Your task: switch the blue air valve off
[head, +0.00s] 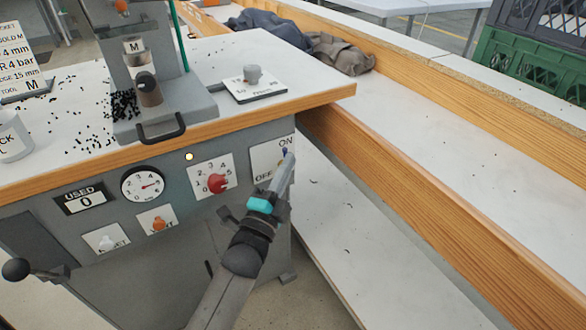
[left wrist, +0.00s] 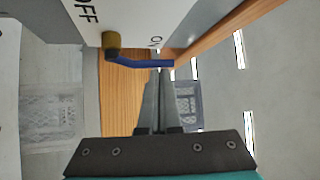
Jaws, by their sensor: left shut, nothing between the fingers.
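The blue air valve lever (left wrist: 145,62) runs from its brass pivot (left wrist: 111,42) toward the ON side of a white ON/OFF plate (head: 268,160). In the head view only a small bit of the blue lever (head: 285,151) shows near the word ON; the rest is hidden behind my gripper. My left gripper (head: 288,157) is shut and empty in front of the plate. In the left wrist view its fingertips (left wrist: 160,72) are at the outer part of the lever, very close to it; I cannot tell whether they touch. My right gripper is not in view.
The grey panel also carries a red knob (head: 217,183), a pressure gauge (head: 142,185), and orange and white buttons. A black-knobbed lever (head: 16,269) sticks out at lower left. A wooden-edged bench (head: 440,240) runs close along the right.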

